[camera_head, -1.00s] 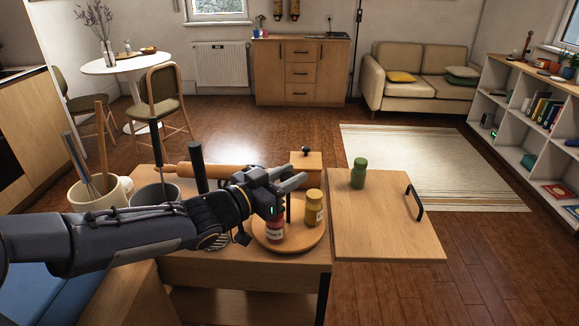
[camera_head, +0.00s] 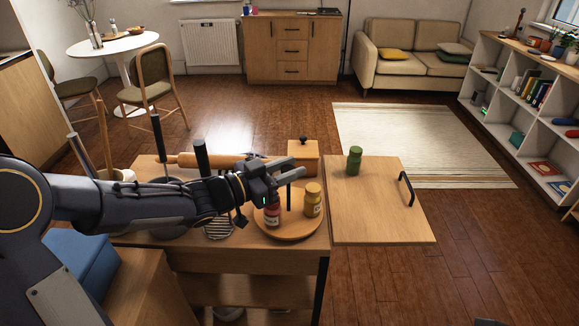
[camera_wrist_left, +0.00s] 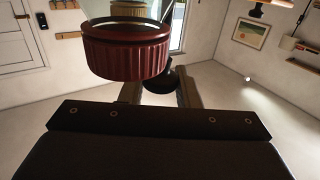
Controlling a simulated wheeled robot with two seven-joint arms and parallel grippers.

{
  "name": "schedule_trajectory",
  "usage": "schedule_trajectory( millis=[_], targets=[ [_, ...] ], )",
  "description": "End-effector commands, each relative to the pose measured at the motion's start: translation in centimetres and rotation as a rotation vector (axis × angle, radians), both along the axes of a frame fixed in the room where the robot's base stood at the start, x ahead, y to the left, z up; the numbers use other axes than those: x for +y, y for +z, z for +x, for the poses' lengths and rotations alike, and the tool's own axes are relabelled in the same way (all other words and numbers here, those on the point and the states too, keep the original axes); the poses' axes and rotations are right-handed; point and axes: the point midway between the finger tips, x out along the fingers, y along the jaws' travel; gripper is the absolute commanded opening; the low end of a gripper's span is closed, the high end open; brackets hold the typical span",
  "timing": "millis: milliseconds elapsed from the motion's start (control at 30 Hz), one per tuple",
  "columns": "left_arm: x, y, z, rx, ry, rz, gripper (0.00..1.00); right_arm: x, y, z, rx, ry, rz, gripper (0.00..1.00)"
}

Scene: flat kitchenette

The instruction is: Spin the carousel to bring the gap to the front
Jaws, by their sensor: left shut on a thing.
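The carousel (camera_head: 291,234) is a round wooden turntable near the counter's front right. A red jar (camera_head: 272,215) stands on its left part and a yellow jar (camera_head: 312,201) on its right part; its front rim is bare. A thin dark post rises near its middle. My left gripper (camera_head: 291,176) is above the carousel, shut on what looks like the dark post; the hold is partly hidden. In the left wrist view a ribbed dark red lid (camera_wrist_left: 126,55) is close up, with a dark round knob (camera_wrist_left: 158,78) beside the fingers.
A green jar (camera_head: 354,160) stands on the wooden board (camera_head: 375,215) with a dark handle (camera_head: 407,190), right of the carousel. Behind are a wooden box (camera_head: 303,158) with a dark knob and a rolling pin (camera_head: 215,160). A dark upright post (camera_head: 201,158) stands left.

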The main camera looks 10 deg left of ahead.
Motion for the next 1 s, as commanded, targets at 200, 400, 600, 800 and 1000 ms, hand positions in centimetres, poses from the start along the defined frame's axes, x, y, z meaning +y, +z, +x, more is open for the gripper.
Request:
schedule_trajectory(
  millis=[200, 400, 600, 800, 1000],
  targets=[
    [0.0, 0.1, 0.0, -0.005, -0.001, 0.000, 0.00, 0.0, 0.0, 0.0, 0.000, 0.000, 0.000, 0.36],
    [0.0, 0.1, 0.0, -0.004, 0.000, 0.000, 0.51, 0.0, 0.0, 0.0, 0.000, 0.000, 0.000, 0.36],
    [0.0, 0.0, 0.0, -0.002, 0.000, 0.001, 0.51, 0.0, 0.0, 0.0, 0.000, 0.000, 0.000, 0.36],
    [0.0, 1.4, 0.0, -0.007, 0.000, 0.001, 0.51, 0.0, 0.2, 0.0, 0.000, 0.000, 0.000, 0.36],
    [-0.2, 5.2, -1.5, -0.009, 0.000, 0.001, 0.51, 0.0, 0.6, 0.0, 0.000, 0.000, 0.000, 0.36]
  ],
)
